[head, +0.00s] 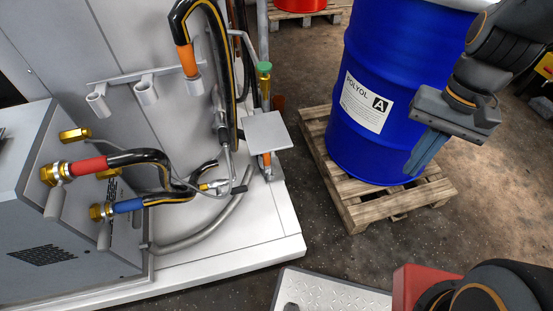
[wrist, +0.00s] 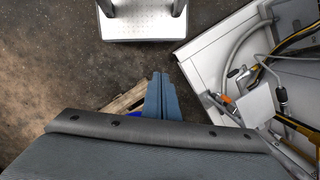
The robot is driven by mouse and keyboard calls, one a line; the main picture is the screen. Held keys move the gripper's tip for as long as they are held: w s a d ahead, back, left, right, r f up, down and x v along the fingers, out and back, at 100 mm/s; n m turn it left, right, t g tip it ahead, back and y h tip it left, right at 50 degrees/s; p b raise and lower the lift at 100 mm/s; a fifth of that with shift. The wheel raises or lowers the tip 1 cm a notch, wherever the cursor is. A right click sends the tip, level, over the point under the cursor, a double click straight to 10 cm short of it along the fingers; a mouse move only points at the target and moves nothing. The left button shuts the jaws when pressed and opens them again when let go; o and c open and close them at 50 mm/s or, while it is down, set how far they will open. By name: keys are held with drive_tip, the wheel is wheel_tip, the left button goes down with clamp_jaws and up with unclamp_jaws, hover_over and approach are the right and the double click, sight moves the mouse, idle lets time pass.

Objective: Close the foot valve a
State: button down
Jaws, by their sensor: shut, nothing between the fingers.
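No part is marked as foot valve a, so I cannot tell for sure which one it is. An upright fitting with an orange band (head: 266,160) stands at the platform's right edge, partly under a grey square plate (head: 267,131). The orange part also shows in the wrist view (wrist: 227,99), beside the plate (wrist: 257,104). My gripper (head: 414,171) is shut and empty, in front of the blue drum (head: 362,65) in the head view and well right of the fitting. In the wrist view my gripper (wrist: 158,76) points up the picture, left of the fitting and apart from it.
The drum, labelled POLYOL A, stands on a wooden pallet (head: 354,214). Hoses with red (head: 88,166) and blue (head: 128,206) sleeves join the grey machine (head: 60,240). The light platform (head: 262,243) has a raised edge. Bare dark floor (wrist: 60,70) lies left in the wrist view.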

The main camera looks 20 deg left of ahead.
drive_tip(key=w+a+f+m+g+y+b, duration=0.25)
drive_tip(key=a+f+b, duration=0.2)
drive_tip(key=f, duration=0.25)
drive_tip(key=w+a+f+m+g+y+b, duration=0.1)
drive_tip(key=w+a+f+b, duration=0.3)
drive_tip(key=f+b, duration=0.25)
drive_tip(key=m+g+y+b, duration=0.1)
drive_tip(key=m+y+b, duration=0.95)
drive_tip(key=b, duration=1.05)
approach(267, 163)
drive_tip(key=shift+n+y, duration=0.9)
drive_tip(key=a+b, duration=0.2)
drive_tip(key=a, duration=0.1)
drive_tip(key=a+b, duration=0.1)
drive_tip(key=a, duration=0.1)
drive_tip(key=shift+s+a+f, duration=0.1)
drive_tip(key=shift+s+f, duration=0.1)
drive_tip(key=shift+f, duration=0.15)
drive_tip(key=shift+r, duration=0.1)
